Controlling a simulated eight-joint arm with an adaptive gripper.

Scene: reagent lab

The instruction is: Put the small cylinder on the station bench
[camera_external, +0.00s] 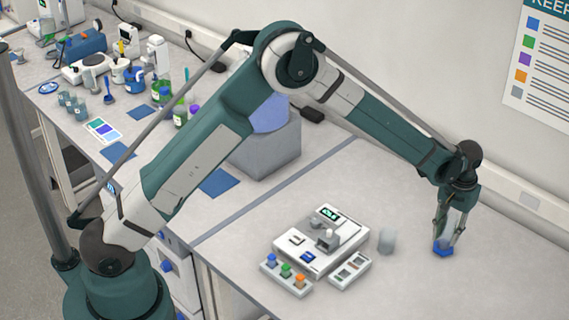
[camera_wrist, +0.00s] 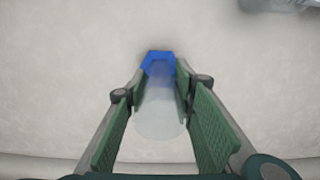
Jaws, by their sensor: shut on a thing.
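The small cylinder is clear with a blue angular base (camera_external: 443,250); in the wrist view its clear body (camera_wrist: 160,118) lies between the green finger pads and its blue foot (camera_wrist: 158,60) points away. My gripper (camera_external: 449,234) is shut on the cylinder and points down over the right part of the station bench (camera_external: 400,290). It also shows in the wrist view (camera_wrist: 160,82), with a finger on each side of the cylinder. The base is at or very near the bench top; I cannot tell whether it touches.
A clear beaker (camera_external: 387,241) stands left of my gripper. Left of it are a white instrument (camera_external: 321,240), a rack with coloured caps (camera_external: 286,275) and a small panel (camera_external: 350,271). A grey box (camera_external: 268,150) stands farther back. The bench around the cylinder is clear.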

